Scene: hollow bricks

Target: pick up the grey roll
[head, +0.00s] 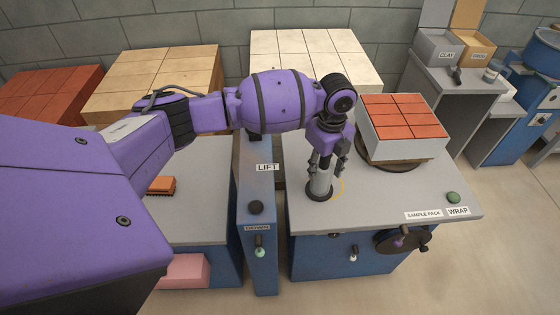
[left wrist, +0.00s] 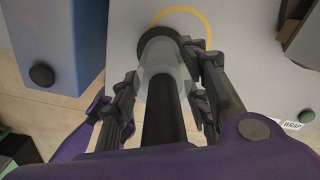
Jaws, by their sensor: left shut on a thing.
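The grey roll (head: 320,181) stands upright on the grey worktop, its foot on a round black base, beside a yellow ring marking. In the left wrist view the roll (left wrist: 157,57) looks like a pale, see-through sleeve around a dark core. My left gripper (head: 326,166) comes down over it from above. In the left wrist view its dark fingers lie on both sides of the roll, shut on it. The roll's top is partly hidden by the gripper in the head view. My right gripper is not in view.
A wrapped-looking pack with red bricks on top (head: 403,115) stands on a dark turntable at the right. A blue LIFT post (head: 257,205) is close on the left. A green button (head: 453,197) is at the right front. The worktop's front middle is clear.

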